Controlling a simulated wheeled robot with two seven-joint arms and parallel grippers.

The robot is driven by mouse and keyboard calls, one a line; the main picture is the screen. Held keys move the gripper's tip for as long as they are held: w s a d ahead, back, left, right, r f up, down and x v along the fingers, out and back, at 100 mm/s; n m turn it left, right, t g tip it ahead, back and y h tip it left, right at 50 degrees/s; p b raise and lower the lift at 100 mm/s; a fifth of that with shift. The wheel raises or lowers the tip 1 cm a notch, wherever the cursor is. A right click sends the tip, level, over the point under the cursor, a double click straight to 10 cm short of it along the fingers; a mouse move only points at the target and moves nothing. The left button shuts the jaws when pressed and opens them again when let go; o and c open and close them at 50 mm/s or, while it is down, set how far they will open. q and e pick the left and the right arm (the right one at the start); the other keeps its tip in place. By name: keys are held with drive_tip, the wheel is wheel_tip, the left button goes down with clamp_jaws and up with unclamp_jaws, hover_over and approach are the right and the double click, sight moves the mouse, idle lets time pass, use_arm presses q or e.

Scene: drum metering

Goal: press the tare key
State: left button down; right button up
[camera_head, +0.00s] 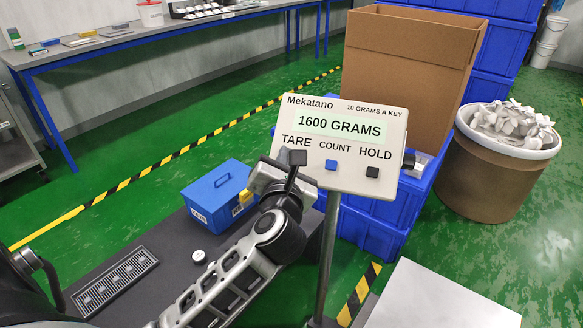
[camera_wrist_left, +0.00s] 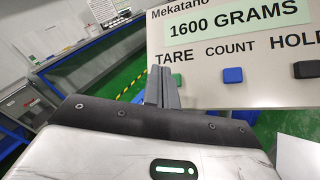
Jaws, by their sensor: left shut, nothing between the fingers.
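The scale's display head (camera_head: 345,118) is a pale panel on a metal post and reads 1600 GRAMS. Three keys sit below the labels TARE, COUNT and HOLD. The tare key shows as a green edge (camera_wrist_left: 178,80) in the left wrist view, partly hidden by my fingers; in the head view my fingertips cover its place. The count key (camera_head: 331,165) is blue and the hold key (camera_head: 372,172) is black. My left gripper (camera_head: 296,160) is shut and empty, its tips at the tare key; I cannot tell whether they touch. My right gripper is out of view.
A blue toolbox (camera_head: 217,194) and a small white round item (camera_head: 198,256) are on the dark bench left of the post. A cardboard box (camera_head: 410,75) and blue crates (camera_head: 375,235) stand behind the panel. A drum of white pieces (camera_head: 495,175) stands right.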

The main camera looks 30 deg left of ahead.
use_arm(q)
drive_tip(key=shift+w+a+f, duration=0.2)
drive_tip(key=shift+w+f, duration=0.5)
drive_tip(key=shift+w, duration=0.05)
idle(0.5)
drive_tip(key=shift+w+f, duration=0.1)
idle(1.1)
drive_tip(key=shift+w+f, duration=0.2)
drive_tip(key=shift+w+a+f+b, duration=0.15)
drive_tip(key=shift+w+f+b, duration=0.1)
drive_tip(key=shift+b, duration=0.1)
idle(0.6)
idle(0.3)
drive_tip(key=shift+s+r+p, duration=0.55)
drive_tip(key=shift+p, duration=0.25)
